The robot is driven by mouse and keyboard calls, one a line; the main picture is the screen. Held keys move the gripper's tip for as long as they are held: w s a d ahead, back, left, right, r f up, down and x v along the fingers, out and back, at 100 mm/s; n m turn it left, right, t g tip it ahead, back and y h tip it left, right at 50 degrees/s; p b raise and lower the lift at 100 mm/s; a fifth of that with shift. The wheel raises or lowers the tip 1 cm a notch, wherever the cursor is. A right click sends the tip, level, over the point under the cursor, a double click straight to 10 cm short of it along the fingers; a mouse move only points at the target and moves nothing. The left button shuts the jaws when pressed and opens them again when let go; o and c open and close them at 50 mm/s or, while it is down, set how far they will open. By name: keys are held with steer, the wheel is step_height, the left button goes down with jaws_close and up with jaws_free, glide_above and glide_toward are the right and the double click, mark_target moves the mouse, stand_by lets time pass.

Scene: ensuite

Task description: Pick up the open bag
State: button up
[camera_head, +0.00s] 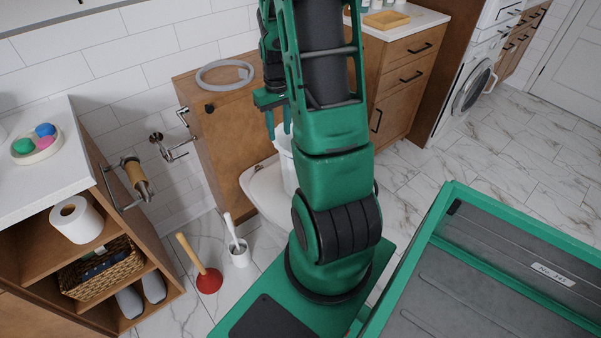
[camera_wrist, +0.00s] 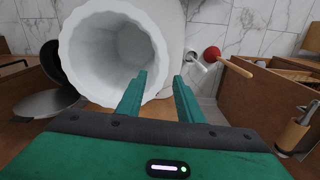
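The open bag shows in the wrist view as a white, round-mouthed thing (camera_wrist: 85,45) with a wavy rim, its opening facing the camera. In the head view only a strip of what looks like the same white bag (camera_head: 287,165) shows, at the toilet and mostly hidden by my arm. My gripper (camera_head: 279,122) is above it with its fingers pointing down. In the wrist view my gripper (camera_wrist: 160,90) is open. The left finger overlaps the bag's mouth, the right finger is outside it, and the right-hand rim shows between them. Contact cannot be told.
A white toilet (camera_head: 262,193) stands before a wooden box (camera_head: 232,128) with a grey hose (camera_head: 226,74) on top. A red plunger (camera_head: 208,280) and toilet brush (camera_head: 239,250) stand on the floor. A wooden shelf unit (camera_head: 150,235) is left. Floor at right is open.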

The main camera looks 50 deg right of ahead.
mark_target(279, 146)
steer(key=shift+w+a+f, duration=0.1)
steer(key=shift+f, duration=2.65)
jaws_close()
